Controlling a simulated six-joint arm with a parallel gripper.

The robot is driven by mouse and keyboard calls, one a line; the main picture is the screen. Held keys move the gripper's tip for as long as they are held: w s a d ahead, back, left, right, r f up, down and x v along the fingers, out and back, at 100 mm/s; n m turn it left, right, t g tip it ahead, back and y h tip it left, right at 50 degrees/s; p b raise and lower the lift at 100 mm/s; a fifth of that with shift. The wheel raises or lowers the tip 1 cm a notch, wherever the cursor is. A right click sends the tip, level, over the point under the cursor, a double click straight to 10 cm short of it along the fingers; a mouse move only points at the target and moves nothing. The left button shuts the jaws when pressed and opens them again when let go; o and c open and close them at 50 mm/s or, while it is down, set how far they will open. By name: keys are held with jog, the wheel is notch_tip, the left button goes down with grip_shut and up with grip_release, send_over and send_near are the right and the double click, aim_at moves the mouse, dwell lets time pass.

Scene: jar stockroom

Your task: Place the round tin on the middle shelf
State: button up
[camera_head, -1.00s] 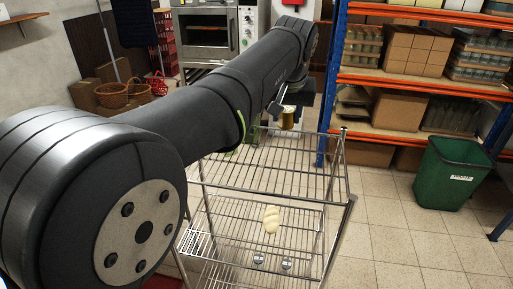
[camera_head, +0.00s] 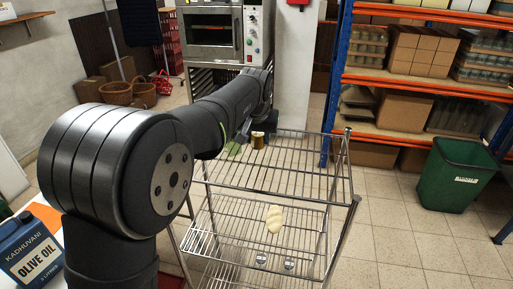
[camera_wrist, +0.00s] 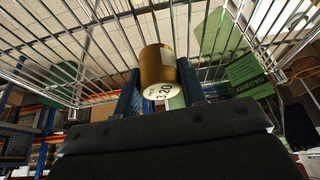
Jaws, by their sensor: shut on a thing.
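The round tin is gold with a pale label; it shows in the head view (camera_head: 258,140) and the wrist view (camera_wrist: 157,66). My gripper (camera_wrist: 160,85) is shut on the tin, one finger on each side. The tin's pale end reads "3.20". In the head view the tin is near the far left corner of the wire rack (camera_head: 347,170), around top-shelf height. The middle shelf (camera_head: 228,228) is below the top wire shelf and carries a braided loaf (camera_head: 275,218). In the wrist view wire bars spread behind the tin; I cannot tell their gap from it.
Two small pale-topped items (camera_head: 289,263) sit low in the rack, in front of the loaf. A green sign (camera_wrist: 250,75) shows beside the tin. A green bin (camera_head: 455,175) stands right of the rack, and blue-orange shelving (camera_head: 400,82) is behind. The top wire shelf looks bare.

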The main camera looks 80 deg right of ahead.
aim_at(256, 148)
jog(key=shift+w+d+f, duration=0.15)
jog(key=shift+w+f, duration=0.15)
jog(key=shift+f, duration=1.85)
jog(key=shift+f, duration=0.15)
jog(key=o, duration=1)
jog(key=v, duration=1.1)
jog(key=shift+r, duration=0.65)
jog(key=shift+c, duration=1.2)
